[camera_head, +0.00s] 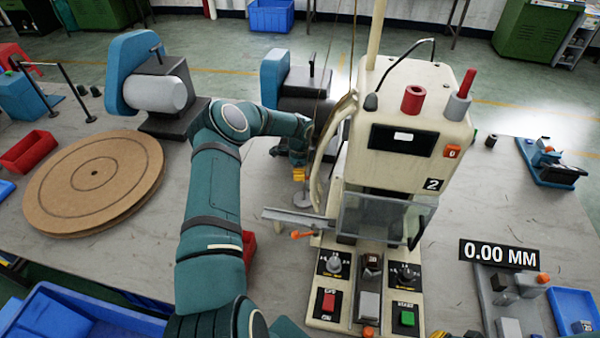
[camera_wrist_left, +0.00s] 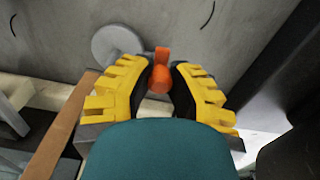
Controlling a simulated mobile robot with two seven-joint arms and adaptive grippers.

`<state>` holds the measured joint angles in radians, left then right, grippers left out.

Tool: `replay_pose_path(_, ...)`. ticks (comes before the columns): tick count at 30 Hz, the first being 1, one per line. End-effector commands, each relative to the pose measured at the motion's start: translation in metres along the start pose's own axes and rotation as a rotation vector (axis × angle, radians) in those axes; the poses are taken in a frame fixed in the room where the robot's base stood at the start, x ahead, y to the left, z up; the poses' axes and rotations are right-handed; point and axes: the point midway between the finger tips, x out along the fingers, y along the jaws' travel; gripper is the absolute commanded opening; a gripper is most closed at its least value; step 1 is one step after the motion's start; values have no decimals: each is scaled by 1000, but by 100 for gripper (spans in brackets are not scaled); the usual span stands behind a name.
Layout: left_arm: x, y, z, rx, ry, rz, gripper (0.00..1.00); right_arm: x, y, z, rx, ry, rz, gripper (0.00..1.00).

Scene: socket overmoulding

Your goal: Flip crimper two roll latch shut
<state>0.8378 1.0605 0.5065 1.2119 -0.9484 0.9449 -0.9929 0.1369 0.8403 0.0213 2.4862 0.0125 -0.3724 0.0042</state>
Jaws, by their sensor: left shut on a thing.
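Crimper two (camera_head: 412,150) is the cream machine with a "2" label, standing on the bench right of centre. My left arm reaches to its left side, and my left gripper (camera_head: 299,175) shows small there with yellow fingers. In the left wrist view the yellow fingers (camera_wrist_left: 160,92) are closed around a small orange lever (camera_wrist_left: 161,72), which looks like the roll latch. Its upper end sticks out between the fingertips. In the head view I cannot make out the lever between the fingers. My right gripper is not in view.
A hose (camera_head: 333,145) runs close beside the gripper. A round brown disc (camera_head: 95,182) lies to the left. A grey round plate (camera_wrist_left: 115,42) lies beyond the fingers.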

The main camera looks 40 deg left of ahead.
Motion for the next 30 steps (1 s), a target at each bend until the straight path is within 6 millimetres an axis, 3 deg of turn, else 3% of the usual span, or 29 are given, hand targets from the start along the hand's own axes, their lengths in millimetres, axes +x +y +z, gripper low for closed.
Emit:
replay_pose_path(18, 1, 8, -2, -354, -1, -2, 0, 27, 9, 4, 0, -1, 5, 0)
replay_pose_path(30, 0, 12, -3, -517, 0, -1, 0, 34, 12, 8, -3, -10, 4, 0)
